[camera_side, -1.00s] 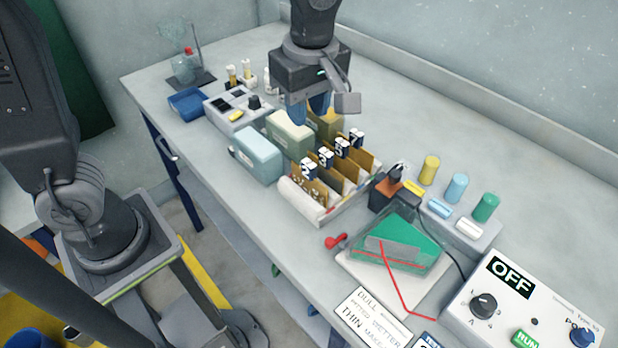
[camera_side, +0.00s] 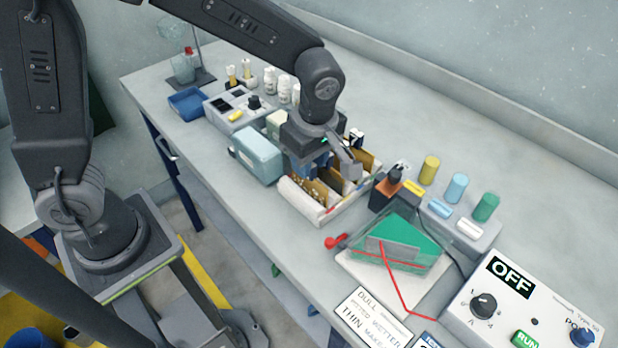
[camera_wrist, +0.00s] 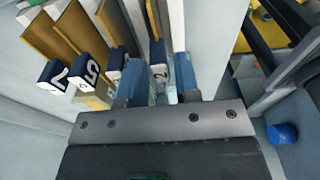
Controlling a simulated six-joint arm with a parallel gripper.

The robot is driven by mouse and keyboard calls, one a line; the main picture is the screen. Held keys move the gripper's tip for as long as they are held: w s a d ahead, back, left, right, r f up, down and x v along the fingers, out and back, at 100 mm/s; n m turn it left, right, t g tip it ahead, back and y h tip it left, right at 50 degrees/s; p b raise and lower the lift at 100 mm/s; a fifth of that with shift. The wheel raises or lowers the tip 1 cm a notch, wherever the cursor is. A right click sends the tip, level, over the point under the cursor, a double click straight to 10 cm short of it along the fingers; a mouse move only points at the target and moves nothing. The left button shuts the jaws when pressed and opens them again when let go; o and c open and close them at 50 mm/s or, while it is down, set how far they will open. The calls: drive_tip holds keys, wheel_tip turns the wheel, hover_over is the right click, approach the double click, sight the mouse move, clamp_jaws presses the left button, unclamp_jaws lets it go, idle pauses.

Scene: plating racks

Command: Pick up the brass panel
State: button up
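Several brass panels (camera_side: 366,162) stand on edge in slots of a white rack (camera_side: 313,211). Each carries a dark tag with a white number. In the wrist view the tags read 7 (camera_wrist: 54,75), 5 (camera_wrist: 90,72), one partly turned away, and 2 (camera_wrist: 159,73). The front panel (camera_side: 305,188), nearest the table's front edge, shows pale specks. My gripper (camera_wrist: 160,75) is low over the rack, with a blue finger on each side of the tag 2 panel. It looks open; contact cannot be made out. The fingertips are mostly hidden in the side view.
A pale blue box (camera_side: 258,157) stands left of the rack. An orange-and-black block (camera_side: 386,190) is close on its right. Coloured cylinders (camera_side: 456,187), a green wedge under a clear cover (camera_side: 402,243) and an OFF control box (camera_side: 520,300) lie further right. The back strip of table is clear.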

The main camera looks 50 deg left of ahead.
drive_tip(key=shift+a+f, duration=0.2)
drive_tip(key=shift+f, duration=1.25)
drive_tip(key=shift+c, duration=0.3)
clamp_jaws()
drive_tip(key=shift+r, duration=0.1)
wheel_tip(320, 180, up, 10)
